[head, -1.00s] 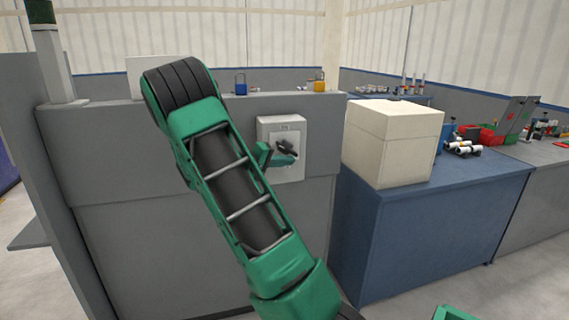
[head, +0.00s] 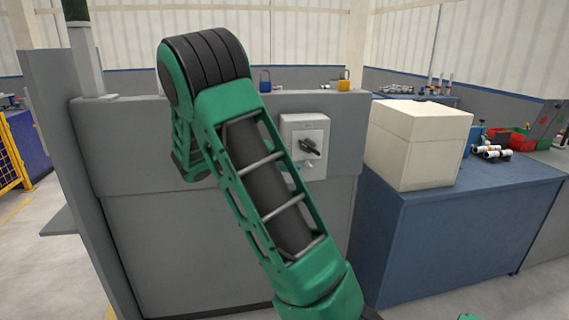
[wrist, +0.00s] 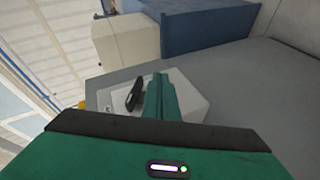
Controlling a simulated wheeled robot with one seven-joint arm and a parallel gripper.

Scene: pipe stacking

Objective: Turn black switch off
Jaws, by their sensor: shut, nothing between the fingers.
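The black switch (head: 309,147) is a rotary handle on a light grey box fixed to the grey panel. In the head view its handle is tilted, running from upper left to lower right. It also shows in the wrist view (wrist: 134,94), left of my gripper's fingers. My gripper (wrist: 160,82) is shut and empty, its green fingers together just beside the black handle and in front of the box. I cannot tell whether they touch the handle. In the head view my green arm hides most of the gripper.
The grey panel (head: 230,225) stands straight ahead, with blue and yellow padlocks (head: 344,80) on its top ledge. A cream box (head: 418,140) sits on a blue cabinet (head: 460,240) to the right. A yellow fence (head: 12,160) is at far left.

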